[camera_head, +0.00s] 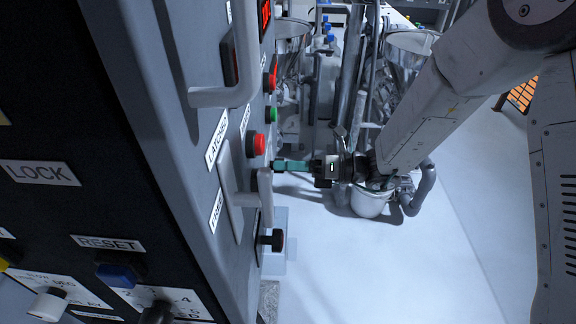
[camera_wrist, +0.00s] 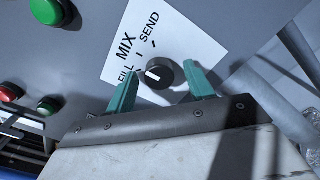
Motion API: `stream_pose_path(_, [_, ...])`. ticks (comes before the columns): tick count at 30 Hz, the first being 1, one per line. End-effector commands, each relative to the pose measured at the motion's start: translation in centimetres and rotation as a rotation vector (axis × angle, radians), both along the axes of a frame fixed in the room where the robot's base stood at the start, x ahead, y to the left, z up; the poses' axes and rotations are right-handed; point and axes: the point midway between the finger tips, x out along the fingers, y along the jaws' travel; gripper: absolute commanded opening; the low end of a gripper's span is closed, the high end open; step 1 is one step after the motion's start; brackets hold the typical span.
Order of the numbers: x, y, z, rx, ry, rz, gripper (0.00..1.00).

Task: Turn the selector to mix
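The selector (camera_wrist: 164,73) is a round black knob with a white pointer mark, on a white label plate (camera_wrist: 175,32) reading FILL, MIX and SEND. The white mark is on the knob's left side, towards FILL. In the wrist view my gripper (camera_wrist: 160,84) is open, with one teal finger on each side of the knob. I cannot tell whether either finger touches it. In the head view my gripper (camera_head: 280,165) reaches the panel's face from the right, and the selector cannot be made out there.
The panel carries a red button (camera_head: 257,145), a green button (camera_head: 271,115), a grey handle (camera_head: 265,198) and a black knob (camera_head: 277,240) near the gripper. A grey pipe (camera_wrist: 285,112) is at right.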

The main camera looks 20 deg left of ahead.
Motion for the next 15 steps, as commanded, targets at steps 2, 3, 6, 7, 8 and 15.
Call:
stream_pose_path(2, [0.0,0.0,0.0,-0.001,0.000,0.001,0.53])
stream_pose_path(3, [0.0,0.0,0.0,-0.001,0.000,0.001,0.53])
stream_pose_path(6, [0.1,-0.3,0.0,0.000,0.000,0.000,0.53])
stream_pose_path(7, [0.1,-0.5,0.0,-0.001,0.000,-0.001,0.53])
stream_pose_path(8, [0.2,-0.8,0.0,-0.001,0.000,-0.001,0.53])
stream_pose_path(15, [1.2,-4.7,0.0,0.000,0.000,-0.004,0.53])
